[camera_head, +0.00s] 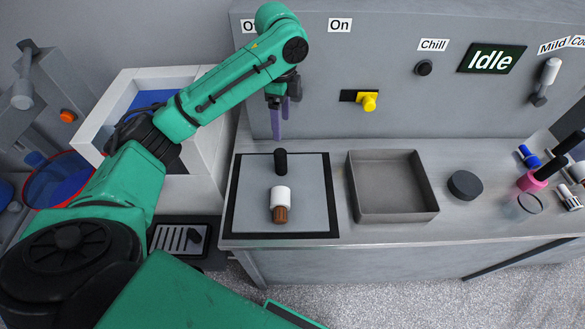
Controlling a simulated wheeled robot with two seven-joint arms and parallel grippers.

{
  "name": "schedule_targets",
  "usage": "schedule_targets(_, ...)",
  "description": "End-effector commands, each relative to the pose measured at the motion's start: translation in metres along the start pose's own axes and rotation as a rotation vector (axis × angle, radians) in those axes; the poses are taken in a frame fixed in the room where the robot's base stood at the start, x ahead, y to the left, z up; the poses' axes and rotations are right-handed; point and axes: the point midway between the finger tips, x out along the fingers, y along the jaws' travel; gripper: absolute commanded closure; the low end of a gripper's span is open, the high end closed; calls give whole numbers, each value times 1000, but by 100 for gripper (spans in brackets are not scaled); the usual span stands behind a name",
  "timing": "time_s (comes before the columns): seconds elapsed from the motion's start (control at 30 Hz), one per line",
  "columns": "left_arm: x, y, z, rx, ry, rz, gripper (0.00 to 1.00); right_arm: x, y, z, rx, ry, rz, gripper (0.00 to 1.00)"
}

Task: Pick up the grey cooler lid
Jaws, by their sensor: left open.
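A flat grey square panel (253,190), which looks like the cooler lid, lies in a black border on the counter at centre. A black upright knob (280,161) stands near its back edge. A white and brown cylinder (281,204) is in front of the knob, over the panel. My left gripper (279,118) points down with its purple fingers, above and behind the knob, near the machine's front wall. My right gripper is not in view.
An open grey tray (432,190) sits right of the panel, then a dark round disc (465,186) and several small bottles farther right. A yellow knob (369,101) sticks out of the wall above. A white bin (205,150) stands left of the counter.

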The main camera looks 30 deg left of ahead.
Motion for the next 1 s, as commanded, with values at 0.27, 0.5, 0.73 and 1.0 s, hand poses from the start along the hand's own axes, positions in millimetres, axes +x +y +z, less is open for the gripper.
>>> schedule_targets(0.27,60,1,1,-2,-3,5,22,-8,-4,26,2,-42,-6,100)
schedule_targets(0.5,97,-1,1,-1,-1,2,22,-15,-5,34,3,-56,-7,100)
schedule_targets(0.73,139,-3,2,0,-2,0,22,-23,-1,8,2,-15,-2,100)
schedule_targets(1.0,144,-4,1,0,-1,-3,33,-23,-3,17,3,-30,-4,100)
